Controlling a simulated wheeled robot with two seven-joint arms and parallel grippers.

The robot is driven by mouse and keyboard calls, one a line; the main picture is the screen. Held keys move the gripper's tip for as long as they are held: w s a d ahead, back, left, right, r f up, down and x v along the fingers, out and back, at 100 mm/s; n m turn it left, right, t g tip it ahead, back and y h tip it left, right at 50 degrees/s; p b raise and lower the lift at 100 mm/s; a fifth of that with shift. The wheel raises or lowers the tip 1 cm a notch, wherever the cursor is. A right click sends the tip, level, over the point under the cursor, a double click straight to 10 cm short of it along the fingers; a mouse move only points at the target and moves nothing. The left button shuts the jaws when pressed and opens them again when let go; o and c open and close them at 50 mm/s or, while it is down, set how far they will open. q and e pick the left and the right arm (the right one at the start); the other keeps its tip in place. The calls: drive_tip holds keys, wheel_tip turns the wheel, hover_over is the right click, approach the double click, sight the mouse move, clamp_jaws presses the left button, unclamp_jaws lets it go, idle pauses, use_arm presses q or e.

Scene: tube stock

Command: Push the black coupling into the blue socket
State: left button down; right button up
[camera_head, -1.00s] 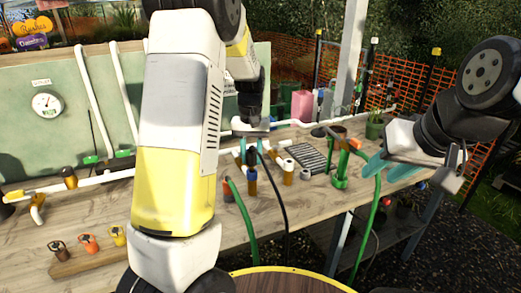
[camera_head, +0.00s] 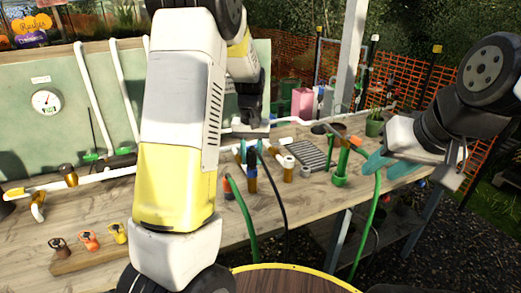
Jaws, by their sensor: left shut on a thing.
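A black coupling (camera_head: 252,156) stands upright on the bench, directly above a blue socket (camera_head: 252,171) on a brown base. The two look in line and close together or touching; I cannot tell how deep the coupling sits. My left gripper (camera_head: 252,149) reaches down from behind my yellow and white arm, with its teal fingers shut on the coupling near its top. My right gripper (camera_head: 388,166) hangs off the right side of the bench, with its teal fingers apart and nothing between them.
A green hose (camera_head: 240,205) and a black hose (camera_head: 282,205) run close beside the socket. Orange and yellow clamps sit front left. My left arm hides the bench's middle.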

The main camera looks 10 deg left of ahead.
sight(251, 146)
use_arm(q)
drive_tip(key=shift+s+f, duration=0.1)
drive_tip(key=shift+f, duration=0.7)
idle(0.7)
drive_tip(key=c, duration=0.9)
unclamp_jaws()
drive_tip(key=shift+c, duration=0.2)
wheel_tip(251, 146, up, 8)
drive_tip(key=shift+f, duration=0.2)
drive_tip(key=s+d+r+m+t+h, duration=0.1)
drive_tip(key=s+r+t, duration=0.2)
drive_tip(key=s, duration=0.9)
drive_tip(key=s+d+r+m+t+h, duration=0.1)
drive_tip(key=s+r+t, duration=0.2)
drive_tip(key=s+r, duration=0.4)
drive_tip(key=s, duration=0.5)
drive_tip(key=shift+r, duration=0.4)
